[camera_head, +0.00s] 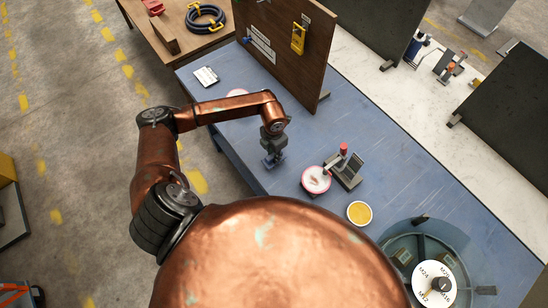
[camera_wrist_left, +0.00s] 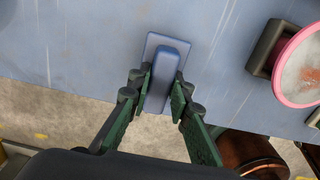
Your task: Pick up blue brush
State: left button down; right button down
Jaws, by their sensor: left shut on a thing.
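The blue brush (camera_wrist_left: 166,56) has a flat rectangular base and a raised block handle. It shows in the left wrist view at top centre, over the blue table near its edge. My left gripper (camera_wrist_left: 160,88) has one finger on each side of the handle and is shut on it. In the head view the left gripper (camera_head: 272,148) points down, with the small blue brush (camera_head: 274,161) under it. I cannot tell whether the brush touches the table. My right gripper is not in view.
The blue table (camera_head: 400,175) holds a pink-rimmed round dish (camera_head: 316,180) beside a grey stand (camera_head: 345,172), and a yellow disc (camera_head: 359,213). A brown upright board (camera_head: 285,50) stands behind the arm. A white card (camera_head: 206,76) lies at the far left. A dial (camera_head: 434,284) is at lower right.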

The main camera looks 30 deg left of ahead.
pick_arm(q)
jog(key=s+a+r+b, duration=0.3)
jog(key=s+r, duration=0.7)
jog(key=s, duration=0.3)
jog(key=shift+s+r, duration=0.3)
jog(key=shift+s, duration=0.05)
jog(key=c, duration=2.4)
grip_release()
grip_shut()
